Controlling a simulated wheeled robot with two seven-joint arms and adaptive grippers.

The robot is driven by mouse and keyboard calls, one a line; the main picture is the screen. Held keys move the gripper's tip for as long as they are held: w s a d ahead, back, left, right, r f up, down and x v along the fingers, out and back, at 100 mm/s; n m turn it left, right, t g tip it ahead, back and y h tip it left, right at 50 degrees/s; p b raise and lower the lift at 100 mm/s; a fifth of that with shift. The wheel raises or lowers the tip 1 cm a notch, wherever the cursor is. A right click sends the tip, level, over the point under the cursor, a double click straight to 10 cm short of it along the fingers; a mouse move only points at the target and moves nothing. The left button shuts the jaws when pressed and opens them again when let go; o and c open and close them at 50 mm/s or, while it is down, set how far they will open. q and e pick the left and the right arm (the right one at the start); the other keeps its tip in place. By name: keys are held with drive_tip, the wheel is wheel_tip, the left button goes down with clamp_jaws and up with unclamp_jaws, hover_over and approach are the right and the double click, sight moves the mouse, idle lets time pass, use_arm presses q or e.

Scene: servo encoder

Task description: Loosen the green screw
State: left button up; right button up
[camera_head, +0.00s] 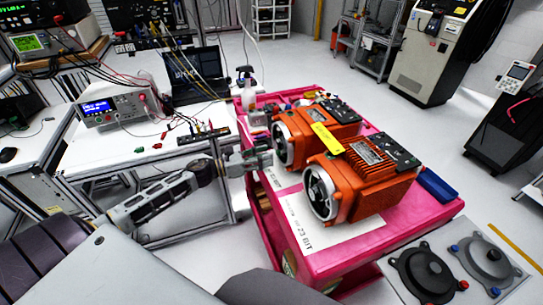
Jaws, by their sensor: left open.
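Two orange servo motors lie on a pink cart (411,235). The front motor (383,187) is larger in view, and the rear motor (330,118) is behind it to the left. Their round flanged ends face left. I cannot make out the green screw; it may be too small or hidden. My left gripper (259,158) comes in from the left above the cart's left edge. It is open, close to the left face of the rear motor; I cannot tell whether it touches. My right gripper is out of view.
A yellow strip (327,138) lies across the motors. A blue block (437,186) sits at the cart's right edge. A bench (110,148) with a power supply (117,106) and a laptop (195,75) stands left.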

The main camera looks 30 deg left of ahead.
sight(277, 153)
use_arm(q)
drive_tip(key=shift+x, duration=1.4)
drive_tip(key=shift+w, duration=0.1)
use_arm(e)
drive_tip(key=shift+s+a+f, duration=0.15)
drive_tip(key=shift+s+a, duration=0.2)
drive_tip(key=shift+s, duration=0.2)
use_arm(q)
drive_tip(key=shift+c, duration=1)
clamp_jaws()
drive_tip(key=shift+n, duration=0.3)
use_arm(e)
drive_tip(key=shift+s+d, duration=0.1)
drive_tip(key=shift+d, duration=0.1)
